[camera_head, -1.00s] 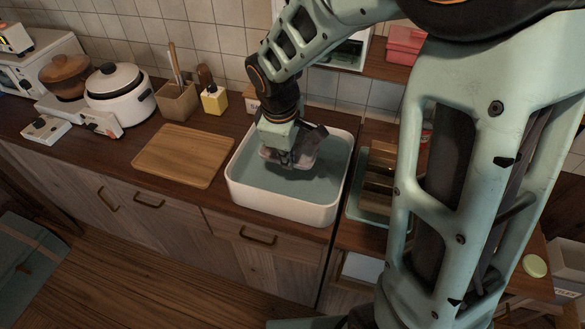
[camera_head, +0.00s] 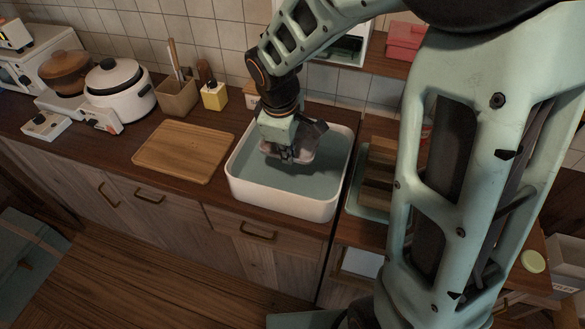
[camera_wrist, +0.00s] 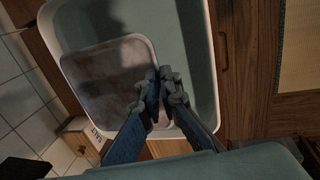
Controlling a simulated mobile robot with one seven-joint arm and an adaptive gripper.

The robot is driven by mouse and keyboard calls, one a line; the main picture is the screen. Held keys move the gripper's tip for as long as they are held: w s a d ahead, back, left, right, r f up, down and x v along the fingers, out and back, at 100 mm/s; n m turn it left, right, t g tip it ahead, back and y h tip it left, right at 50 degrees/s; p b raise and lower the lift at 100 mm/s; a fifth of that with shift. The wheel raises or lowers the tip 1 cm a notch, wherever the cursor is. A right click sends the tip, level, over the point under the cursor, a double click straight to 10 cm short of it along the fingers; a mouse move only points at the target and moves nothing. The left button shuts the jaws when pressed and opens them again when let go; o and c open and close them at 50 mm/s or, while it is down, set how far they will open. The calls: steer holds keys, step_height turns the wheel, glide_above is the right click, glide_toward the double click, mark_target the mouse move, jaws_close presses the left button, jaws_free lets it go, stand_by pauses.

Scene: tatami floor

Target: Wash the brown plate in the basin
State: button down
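The white square basin (camera_head: 280,200) stands on the wooden counter with grey-green water in it. My gripper (camera_head: 291,158) reaches down into the basin from above. In the wrist view my gripper's two fingers (camera_wrist: 160,82) are close together at one edge of a rounded square plate (camera_wrist: 108,72) and look shut on it. The plate has a mottled grey-brown face and a paler rim. It lies inside the outline of the basin (camera_wrist: 207,100). In the head view most of the plate is hidden behind my gripper. I cannot tell how deep it is in the water.
A wooden cutting board (camera_head: 184,150) lies left of the basin. Behind it stand a utensil holder (camera_head: 178,99) and a yellow bottle (camera_head: 214,97). A white rice cooker (camera_head: 119,92) is farther left. A rack (camera_head: 371,190) with brown pieces is close on the right.

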steer(key=shift+r, duration=0.1)
steer(key=p+v, duration=0.3)
steer(key=shift+w+d+r, duration=0.1)
steer(key=shift+w+r, duration=0.2)
steer(key=shift+r, duration=0.2)
stand_by(0.4)
